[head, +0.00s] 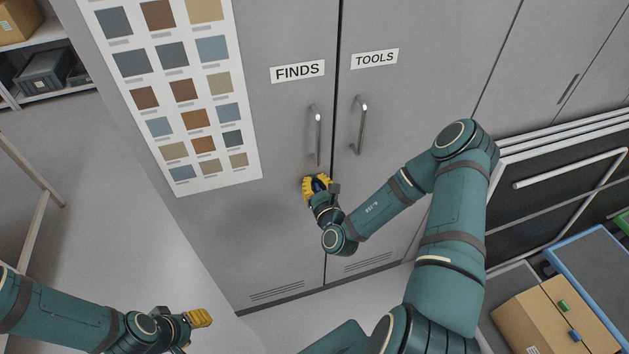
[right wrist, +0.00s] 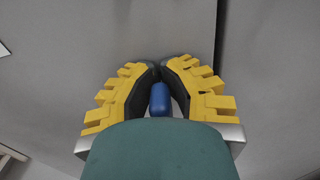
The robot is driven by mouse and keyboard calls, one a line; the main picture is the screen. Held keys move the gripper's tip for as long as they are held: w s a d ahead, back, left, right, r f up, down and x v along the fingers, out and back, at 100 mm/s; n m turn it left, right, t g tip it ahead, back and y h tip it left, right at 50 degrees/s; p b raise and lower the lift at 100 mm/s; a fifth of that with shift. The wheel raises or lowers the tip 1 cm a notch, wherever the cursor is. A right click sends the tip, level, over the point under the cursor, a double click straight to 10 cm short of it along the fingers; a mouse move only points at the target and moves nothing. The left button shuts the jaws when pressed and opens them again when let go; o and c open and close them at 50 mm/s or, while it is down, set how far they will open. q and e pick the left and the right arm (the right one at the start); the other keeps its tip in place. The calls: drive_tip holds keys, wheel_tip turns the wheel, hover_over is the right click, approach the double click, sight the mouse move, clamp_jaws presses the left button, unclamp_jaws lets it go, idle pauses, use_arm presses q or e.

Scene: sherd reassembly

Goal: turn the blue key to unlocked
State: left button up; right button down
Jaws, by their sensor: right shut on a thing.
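The blue key (right wrist: 160,99) is between the yellow fingers of my right gripper (right wrist: 160,72) in the right wrist view. A little blue also shows between the fingers in the head view. My right gripper (head: 316,184) is shut on the key, in front of the FINDS door (head: 285,130), below its handle. The fingers hide the lock, and I cannot tell which way the key is turned. My left gripper (head: 199,318) is low at the left, away from the cabinet. I cannot tell whether its fingers are open or shut.
The FINDS handle (head: 317,138) and the TOOLS handle (head: 356,128) flank the door seam, above my right gripper. A colour-swatch chart (head: 175,90) hangs at the left. A cardboard box (head: 550,318) and a blue-rimmed tray (head: 585,232) are at lower right.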

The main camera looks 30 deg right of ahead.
drive_tip(key=m+p, duration=0.7)
drive_tip(key=m, duration=0.1)
drive_tip(key=shift+s+d+f, duration=0.15)
drive_tip(key=shift+s+d, duration=0.05)
drive_tip(key=shift+d, duration=0.1)
drive_tip(key=m+p, duration=0.2)
drive_tip(key=m, duration=0.1)
drive_tip(key=shift+d+f+m, duration=0.1)
drive_tip(key=shift+f+m, duration=0.1)
drive_tip(key=shift+m, duration=0.1)
drive_tip(key=shift+f+m, duration=0.15)
drive_tip(key=shift+m, duration=1.3)
drive_tip(key=shift+f+m, duration=0.1)
drive_tip(key=shift+m, duration=1.35)
drive_tip(key=c, duration=0.9)
unclamp_jaws()
drive_tip(key=shift+c, duration=0.2)
